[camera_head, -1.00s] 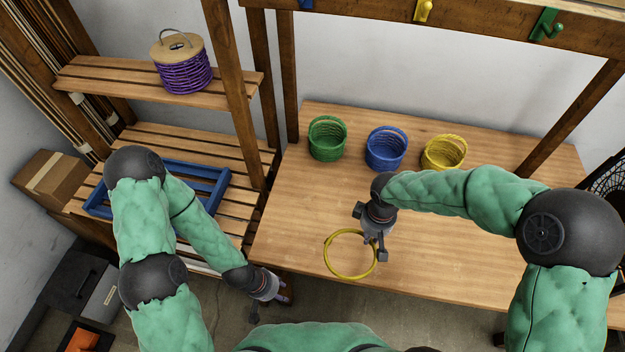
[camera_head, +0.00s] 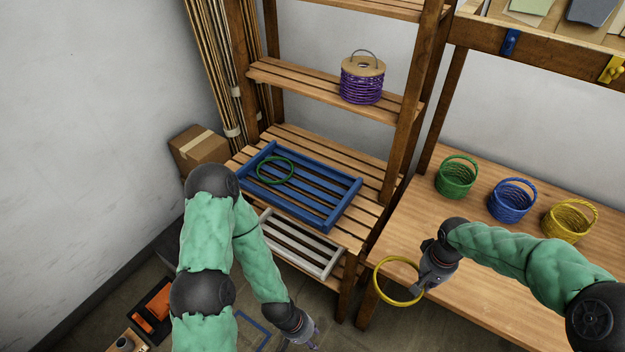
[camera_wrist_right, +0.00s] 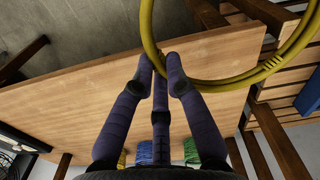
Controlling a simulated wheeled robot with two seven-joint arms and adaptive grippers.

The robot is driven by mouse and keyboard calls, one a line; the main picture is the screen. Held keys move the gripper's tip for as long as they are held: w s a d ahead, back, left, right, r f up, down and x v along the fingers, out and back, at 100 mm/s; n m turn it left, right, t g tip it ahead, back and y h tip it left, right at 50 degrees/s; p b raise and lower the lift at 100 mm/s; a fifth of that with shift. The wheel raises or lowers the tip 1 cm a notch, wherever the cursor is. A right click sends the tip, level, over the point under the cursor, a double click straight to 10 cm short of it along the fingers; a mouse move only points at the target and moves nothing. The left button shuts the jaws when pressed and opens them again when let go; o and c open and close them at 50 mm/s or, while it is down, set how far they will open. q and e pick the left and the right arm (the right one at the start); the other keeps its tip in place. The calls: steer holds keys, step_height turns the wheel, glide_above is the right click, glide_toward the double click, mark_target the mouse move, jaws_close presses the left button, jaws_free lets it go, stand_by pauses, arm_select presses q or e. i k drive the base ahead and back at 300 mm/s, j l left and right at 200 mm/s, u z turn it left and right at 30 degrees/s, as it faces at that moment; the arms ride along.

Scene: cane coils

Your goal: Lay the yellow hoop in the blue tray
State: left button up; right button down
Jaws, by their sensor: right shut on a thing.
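The yellow hoop (camera_head: 377,283) hangs from my right gripper (camera_head: 422,284), near the left edge of the wooden table. In the right wrist view the hoop (camera_wrist_right: 243,82) runs past the fingertips (camera_wrist_right: 160,68), which are shut on its rim. The blue tray (camera_head: 330,217) is a slatted frame on the shelf rack left of the table. A green hoop (camera_head: 275,181) lies in its left part. My left gripper (camera_head: 313,343) is low at the bottom of the head view, apart from the tray; its fingers are too small and cut off to judge.
A grey slatted tray (camera_head: 330,266) is on a lower shelf in front of the blue tray. A rack post (camera_head: 398,150) stands between tray and table. Green (camera_head: 456,178), blue (camera_head: 511,203) and yellow (camera_head: 568,222) baskets stand on the table. A purple coil (camera_head: 362,86) sits on the shelf above.

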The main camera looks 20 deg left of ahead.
mark_target(322, 194)
steer(key=i+j+u, duration=0.15)
steer(key=j, duration=0.35)
steer(key=i+j+u, duration=0.15)
steer(key=i+j, duration=0.25)
steer(key=i+j+u, duration=0.1)
steer(key=i+j, duration=0.25)
steer(key=i+j+u, duration=0.1)
steer(key=i, duration=0.3)
